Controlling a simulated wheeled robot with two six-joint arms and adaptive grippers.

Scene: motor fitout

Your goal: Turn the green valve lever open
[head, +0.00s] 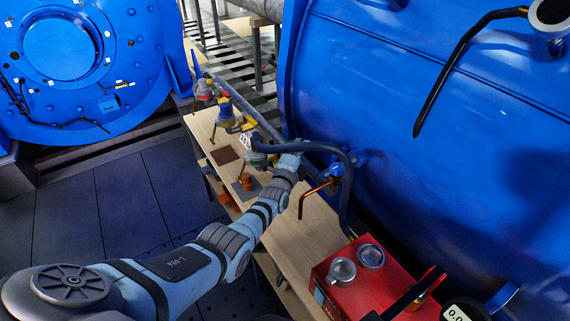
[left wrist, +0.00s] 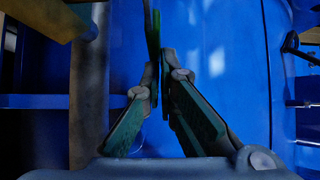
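The green valve lever (left wrist: 156,24) shows in the left wrist view as a thin upright green strip. Its lower end runs down between the two fingertips of my left gripper (left wrist: 158,72). The fingers are close together around it; I cannot tell whether both press on it. In the head view my left gripper (head: 290,160) reaches over the wooden bench, below a curved dark hose, and the lever cannot be made out there. My right gripper is not in view.
A big blue tank (head: 440,150) stands right of the bench (head: 310,235). Valves with blue (head: 196,68) and yellow (head: 238,122) parts line the bench. A copper pipe (head: 316,191) is close to my left gripper. A red box (head: 350,282) sits at the near end.

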